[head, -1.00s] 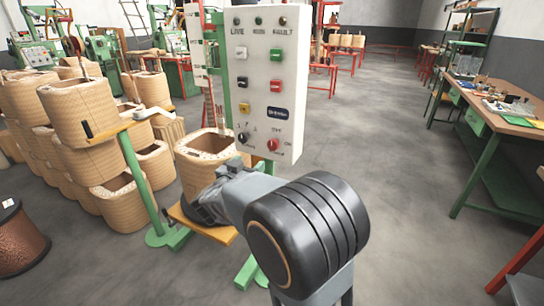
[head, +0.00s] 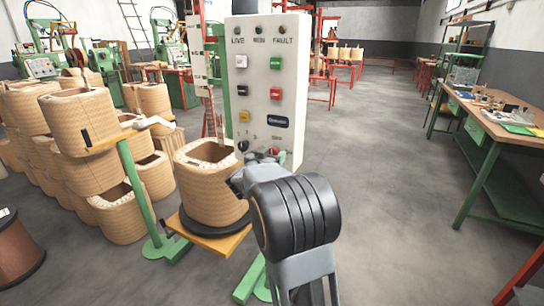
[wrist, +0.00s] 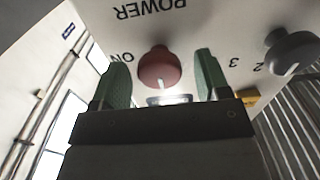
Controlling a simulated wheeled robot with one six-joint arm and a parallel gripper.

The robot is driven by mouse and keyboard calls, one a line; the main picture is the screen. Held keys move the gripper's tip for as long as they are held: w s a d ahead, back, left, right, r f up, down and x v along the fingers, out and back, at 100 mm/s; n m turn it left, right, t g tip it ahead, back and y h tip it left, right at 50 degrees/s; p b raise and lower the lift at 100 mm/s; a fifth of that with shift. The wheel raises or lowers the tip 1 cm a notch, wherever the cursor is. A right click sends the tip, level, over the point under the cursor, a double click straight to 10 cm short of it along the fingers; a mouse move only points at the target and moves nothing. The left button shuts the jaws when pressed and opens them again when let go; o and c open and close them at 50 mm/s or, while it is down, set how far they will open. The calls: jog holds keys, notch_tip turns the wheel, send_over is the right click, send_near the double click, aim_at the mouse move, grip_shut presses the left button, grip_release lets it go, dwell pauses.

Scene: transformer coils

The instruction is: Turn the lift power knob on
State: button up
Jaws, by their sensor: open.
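The lift power knob (wrist: 159,68) is red and round, with a white mark on its edge. It sits on the white control panel (head: 262,60) near its lower edge. In the wrist view the labels "POWER" and "ON" appear upside down beside it. My gripper (wrist: 160,82) is open, with one green finger on each side of the knob and a gap to both. In the head view the knob (head: 275,151) is partly hidden behind my arm, and my fingertips cannot be made out.
A black selector knob (wrist: 291,52) with numbers sits beside the red knob. Several coloured buttons lie higher on the panel. A coil (head: 205,190) stands on a yellow platform (head: 222,243) left of my arm. A workbench (head: 500,133) stands at right, with open floor between.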

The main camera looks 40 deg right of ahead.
jog(key=shift+w+d, duration=0.1)
jog(key=shift+d, duration=0.05)
jog(key=c, duration=0.9)
jog(key=shift+m, duration=0.3)
jog(key=shift+m+b, duration=4.8)
jog(key=shift+m, duration=3.8)
